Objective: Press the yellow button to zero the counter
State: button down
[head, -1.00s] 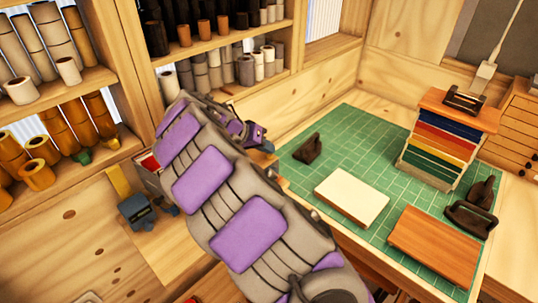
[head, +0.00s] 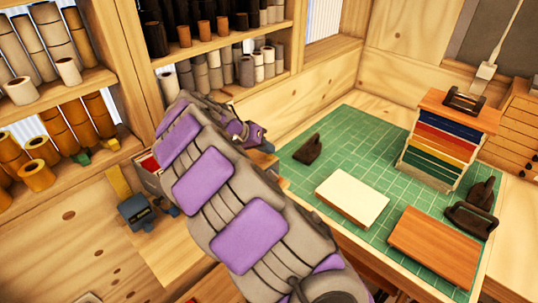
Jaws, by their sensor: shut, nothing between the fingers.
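A small blue-grey device (head: 137,211) with a dark face, which looks like the counter, sits on the wooden bench at the left. A yellow strip (head: 118,182) lies just behind it. I cannot make out a separate yellow button; my arm may hide part of that area. My purple-and-grey arm crosses the middle of the view. My gripper (head: 262,141) shows only in part at the arm's far end, near the green mat's left edge. It is shut and empty, apart from the device and to its upper right.
A green cutting mat (head: 375,147) holds a cream block (head: 352,197), a brown board (head: 436,247), dark tools and a rack of coloured sheets (head: 436,150). Shelves of foil rolls (head: 205,72) stand behind at the left.

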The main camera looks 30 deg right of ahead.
aim_at(268, 157)
jog(key=shift+r, duration=0.55)
notch_tip(268, 157, up, 5)
jog(key=shift+p, duration=1.05)
jog(key=shift+s+r, duration=0.1)
jog(key=shift+s, duration=0.2)
jog(key=s+a+r+n+g+y, duration=0.1)
jog(key=s+y, duration=0.1)
jog(key=s, duration=0.6)
jog(key=s+a+r+y, duration=0.1)
jog(key=s, duration=0.8)
jog(key=s+a+f+n+y, duration=0.2)
jog(key=s+a, duration=0.2)
jog(key=s, duration=0.3)
jog(key=s+a+f+n+y, duration=0.2)
jog(key=s+a, duration=0.3)
jog(key=s, duration=0.3)
jog(key=s+a+f+n+g+y, duration=0.1)
jog(key=s+a+f+n+y, duration=0.1)
jog(key=s, duration=0.5)
jog(key=shift+s+a+f+n, duration=0.2)
jog(key=shift+a+f+n, duration=0.3)
jog(key=shift+a+n, duration=0.5)
